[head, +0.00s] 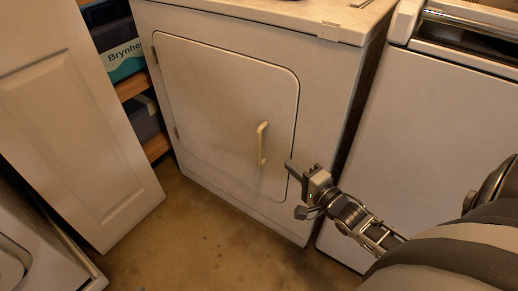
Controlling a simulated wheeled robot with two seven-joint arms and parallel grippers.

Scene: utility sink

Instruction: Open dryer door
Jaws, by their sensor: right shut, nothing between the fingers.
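The white dryer (322,85) stands in the middle of the head view. Its door (215,105) is closed flush in the front panel, with hinges along the left edge. A cream vertical handle (262,145) sits near the door's right side. My right gripper (291,187) is shut and empty, just to the right of and a little below the handle, and apart from it. Its arm comes in from the lower right. My left gripper is not in view.
Another white appliance (430,130) stands close to the dryer's right side. A white panelled door (75,130) and a wooden shelf (132,85) with boxes are at the left. Bare floor (185,240) lies in front of the dryer.

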